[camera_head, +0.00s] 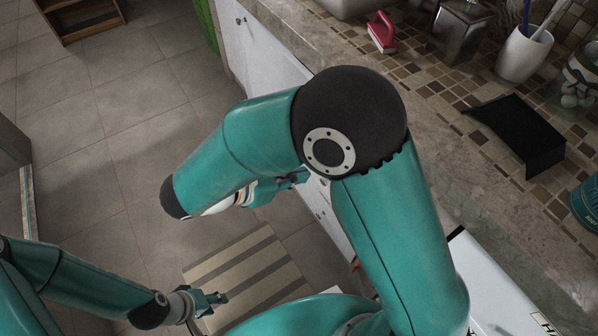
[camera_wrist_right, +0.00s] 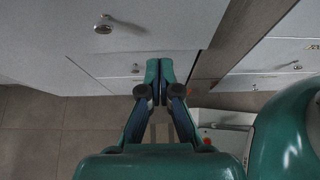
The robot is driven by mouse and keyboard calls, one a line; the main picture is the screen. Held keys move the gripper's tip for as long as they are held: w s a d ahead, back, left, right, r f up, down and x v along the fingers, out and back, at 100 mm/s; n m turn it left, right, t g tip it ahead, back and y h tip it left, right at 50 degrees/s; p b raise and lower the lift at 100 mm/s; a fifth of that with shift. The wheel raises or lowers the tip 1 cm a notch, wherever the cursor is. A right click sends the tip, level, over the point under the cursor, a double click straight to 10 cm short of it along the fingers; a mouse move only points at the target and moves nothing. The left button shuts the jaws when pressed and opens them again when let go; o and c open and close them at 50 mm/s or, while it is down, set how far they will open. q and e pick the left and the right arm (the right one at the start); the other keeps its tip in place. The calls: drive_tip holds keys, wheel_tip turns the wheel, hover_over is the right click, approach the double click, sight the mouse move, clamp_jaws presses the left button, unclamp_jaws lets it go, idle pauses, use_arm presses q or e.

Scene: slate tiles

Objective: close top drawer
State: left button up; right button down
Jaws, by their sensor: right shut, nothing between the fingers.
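White cabinet fronts (camera_head: 262,48) run under the stone counter; my right arm hides part of them. In the right wrist view, white fronts (camera_wrist_right: 60,35) with round knobs (camera_wrist_right: 103,25) fill the upper left, and another front with knobs (camera_wrist_right: 297,66) shows at the right. I cannot tell which front is the top drawer or how far it stands out. My right gripper (camera_wrist_right: 160,75) is shut and empty, its tips close to the fronts; contact is unclear. In the head view it (camera_head: 294,179) is partly behind my arm. My left gripper (camera_head: 213,300) is low over the floor, away from the cabinets.
The counter (camera_head: 440,165) holds a red-handled brush (camera_head: 382,32), a white cup (camera_head: 523,55) and a black tray-like object (camera_head: 520,132). A striped mat (camera_head: 240,268) lies on the tiled floor. A wooden shelf (camera_head: 80,18) stands at upper left.

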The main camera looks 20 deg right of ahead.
use_arm(q)
drive_tip(key=shift+f+b, duration=0.8)
drive_tip(key=shift+f, duration=0.1)
use_arm(e)
drive_tip(key=d+r+x, duration=0.1)
drive_tip(key=x, duration=1)
drive_tip(key=shift+r, duration=0.35)
drive_tip(key=shift+w+d, duration=0.1)
